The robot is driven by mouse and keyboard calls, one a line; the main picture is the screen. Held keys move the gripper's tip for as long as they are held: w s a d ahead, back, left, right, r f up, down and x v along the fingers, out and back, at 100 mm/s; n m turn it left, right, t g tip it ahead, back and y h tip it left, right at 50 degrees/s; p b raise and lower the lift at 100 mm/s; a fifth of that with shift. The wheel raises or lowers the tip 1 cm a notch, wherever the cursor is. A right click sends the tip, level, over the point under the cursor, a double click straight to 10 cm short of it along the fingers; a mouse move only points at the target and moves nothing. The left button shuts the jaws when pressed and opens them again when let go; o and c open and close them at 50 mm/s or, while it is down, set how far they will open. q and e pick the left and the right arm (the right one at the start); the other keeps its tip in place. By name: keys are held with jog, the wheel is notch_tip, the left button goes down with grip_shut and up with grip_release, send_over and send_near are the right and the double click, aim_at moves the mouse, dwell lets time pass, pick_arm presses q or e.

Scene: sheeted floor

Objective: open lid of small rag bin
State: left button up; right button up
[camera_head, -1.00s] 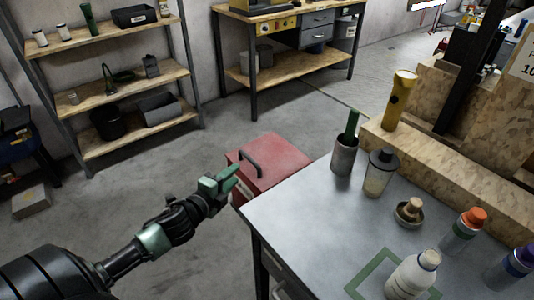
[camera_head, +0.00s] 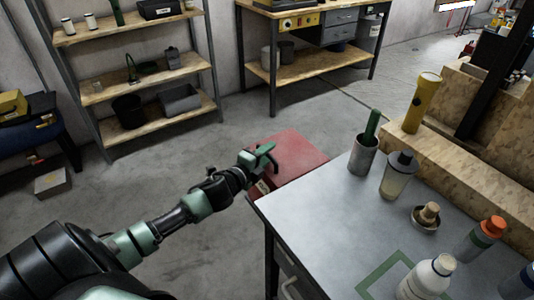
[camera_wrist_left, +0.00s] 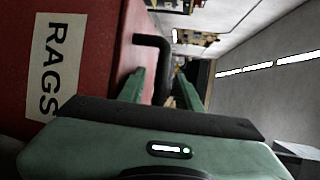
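The small red rag bin (camera_head: 304,156) stands on the floor beside the metal table, its lid down. In the left wrist view, the bin (camera_wrist_left: 98,50) fills the left side with its "RAGS" label (camera_wrist_left: 50,65), and its black lid handle (camera_wrist_left: 160,44) stands out from the lid. My left gripper (camera_head: 268,155) is at the near side of the lid and hides the handle in the head view. In the wrist view, the left gripper's green fingers (camera_wrist_left: 162,88) are apart, with the handle's bar ahead of and between them; contact cannot be told. My right gripper is not in view.
The metal table (camera_head: 330,215) is close on the right, carrying a cup (camera_head: 363,156), a shaker (camera_head: 397,178), a white bottle (camera_head: 426,280) and other items. A shelf rack (camera_head: 150,115) and workbench (camera_head: 285,65) stand behind. The floor between is clear.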

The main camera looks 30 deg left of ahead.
pick_arm(q)
jog(key=shift+c, duration=0.3)
grip_shut()
dwell(1.1)
